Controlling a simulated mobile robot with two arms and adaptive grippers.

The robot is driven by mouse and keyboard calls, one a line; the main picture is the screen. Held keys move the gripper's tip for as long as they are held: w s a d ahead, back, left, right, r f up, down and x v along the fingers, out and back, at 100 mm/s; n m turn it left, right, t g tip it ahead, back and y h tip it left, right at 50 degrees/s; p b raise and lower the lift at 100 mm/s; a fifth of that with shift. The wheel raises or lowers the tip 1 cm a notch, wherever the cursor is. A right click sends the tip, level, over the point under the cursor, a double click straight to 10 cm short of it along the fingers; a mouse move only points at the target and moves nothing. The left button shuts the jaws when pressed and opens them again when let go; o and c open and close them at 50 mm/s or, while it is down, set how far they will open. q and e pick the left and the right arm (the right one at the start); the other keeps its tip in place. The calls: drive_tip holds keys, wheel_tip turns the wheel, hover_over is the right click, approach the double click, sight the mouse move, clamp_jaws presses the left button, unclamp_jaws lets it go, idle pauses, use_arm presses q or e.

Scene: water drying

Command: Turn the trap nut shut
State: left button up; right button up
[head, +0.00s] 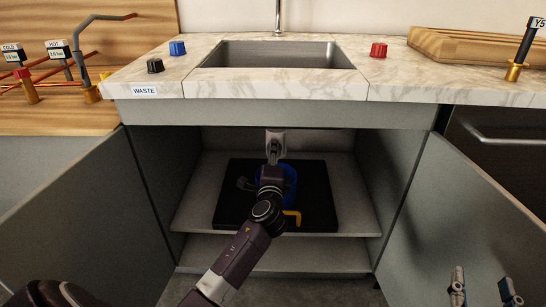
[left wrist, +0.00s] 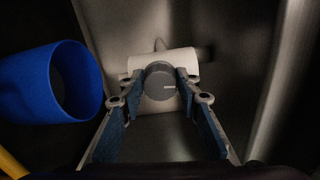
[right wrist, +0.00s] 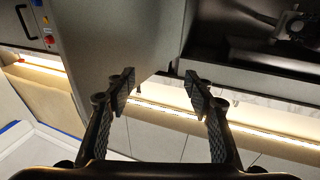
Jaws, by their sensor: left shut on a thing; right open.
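The trap nut (left wrist: 160,82) is a round dark grey cap with a small pale mark, in front of a white pipe (left wrist: 178,60) in the left wrist view. My left gripper (left wrist: 158,86) is shut on the nut, one finger on each side. In the head view my left arm reaches into the open sink cabinet and hides the nut; part of the pale trap (head: 275,136) shows above it. My right gripper (head: 484,284) is open and empty at the lower right of the head view, outside the cabinet.
A black mat (head: 322,195) lies on the cabinet shelf (head: 195,205), with a yellow bent piece (head: 293,215). Open doors flank the cabinet, the left one (head: 75,215) and right one (head: 455,210).

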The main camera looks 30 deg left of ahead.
use_arm(q)
drive_tip(key=shift+f+n, duration=0.1)
drive_tip(key=shift+n, duration=0.6)
use_arm(e)
drive_tip(key=shift+s+a+r+t, duration=0.15)
drive_tip(key=shift+r+t, duration=0.55)
drive_tip(key=shift+r, duration=0.6)
use_arm(q)
drive_tip(key=o, duration=1.1)
drive_tip(key=v, duration=1.2)
